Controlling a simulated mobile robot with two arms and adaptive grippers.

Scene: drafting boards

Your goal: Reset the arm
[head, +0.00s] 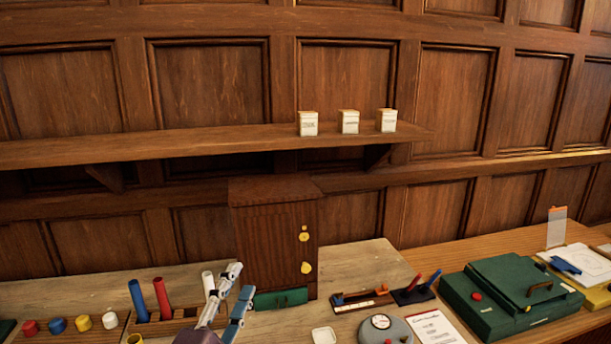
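My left gripper (241,280) comes up from the bottom edge, in front of the wooden cabinet's lower left. Its pale finger and its bluish finger stand apart, with a gap between them and nothing seen in it. The arm link below it is cut off by the frame edge. My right gripper and arm are out of view.
A wooden cabinet (270,240) with yellow knobs stands behind the gripper, a green drawer (280,299) at its foot. A holder (160,325) with coloured tubes is left. A dial device (381,327) and green case (508,295) are right. A shelf (200,142) carries small white boxes.

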